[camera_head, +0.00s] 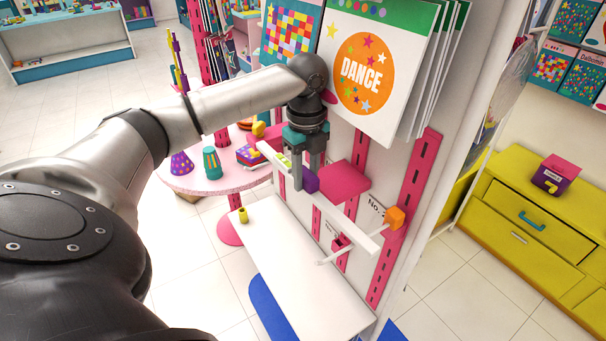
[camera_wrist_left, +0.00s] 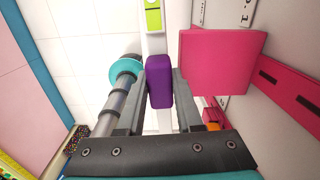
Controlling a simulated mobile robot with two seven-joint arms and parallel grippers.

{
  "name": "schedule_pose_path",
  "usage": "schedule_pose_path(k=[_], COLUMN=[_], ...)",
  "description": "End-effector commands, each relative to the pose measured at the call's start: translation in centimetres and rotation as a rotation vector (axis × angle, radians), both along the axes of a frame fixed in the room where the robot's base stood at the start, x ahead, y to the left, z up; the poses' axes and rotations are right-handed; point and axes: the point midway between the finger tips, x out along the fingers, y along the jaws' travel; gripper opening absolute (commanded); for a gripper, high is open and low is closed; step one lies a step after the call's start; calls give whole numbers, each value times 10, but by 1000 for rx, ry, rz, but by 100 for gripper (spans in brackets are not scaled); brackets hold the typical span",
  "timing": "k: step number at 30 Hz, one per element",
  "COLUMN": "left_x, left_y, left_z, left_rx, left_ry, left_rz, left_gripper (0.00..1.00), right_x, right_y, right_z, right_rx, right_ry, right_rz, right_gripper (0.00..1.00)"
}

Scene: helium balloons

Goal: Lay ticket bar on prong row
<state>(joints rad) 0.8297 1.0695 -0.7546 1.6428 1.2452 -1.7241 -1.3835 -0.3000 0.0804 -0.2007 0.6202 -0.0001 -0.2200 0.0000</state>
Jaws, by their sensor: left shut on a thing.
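My left gripper (camera_head: 305,183) is shut on the purple block (camera_wrist_left: 159,82) of the white ticket bar (camera_head: 345,222). The bar slants down to the right in the head view and carries a green piece (camera_head: 284,160) near its far end. In the left wrist view the green piece (camera_wrist_left: 153,18) is at the top, beyond the purple block. On the white panel, a pink bracket with a white prong (camera_head: 341,242) and an orange block (camera_head: 396,217) show near the bar's near end. Whether the bar touches a prong I cannot tell. My right gripper is not in view.
A pink block (camera_head: 343,181) sticks out from the panel right beside my gripper. A white shelf (camera_head: 300,275) with a small yellow cup (camera_head: 242,215) lies below. A round pink table (camera_head: 212,180) stands left, and a yellow cabinet (camera_head: 535,225) right.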

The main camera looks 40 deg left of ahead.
Motion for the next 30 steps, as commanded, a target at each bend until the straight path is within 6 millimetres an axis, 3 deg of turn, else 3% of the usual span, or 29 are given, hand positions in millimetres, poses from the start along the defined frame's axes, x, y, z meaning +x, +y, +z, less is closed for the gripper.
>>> schedule_pose_path(k=[5,6,15,25,30], left_x=[-1,-1,-1,-1,0], left_y=[-3,-3,-3,-3,-3], left_z=[-10,-10,-10,-6,21], left_rx=[-2,-2,-3,-3,-3], left_ry=[12,12,11,10,-4], left_rz=[-6,-6,-6,-6,-5], left_gripper=[0,36,69,70,70], right_x=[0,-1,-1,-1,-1], right_y=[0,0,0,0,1], right_z=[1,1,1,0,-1], right_rx=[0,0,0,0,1], right_ry=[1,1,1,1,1], right_rz=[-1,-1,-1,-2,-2], right_gripper=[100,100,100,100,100])
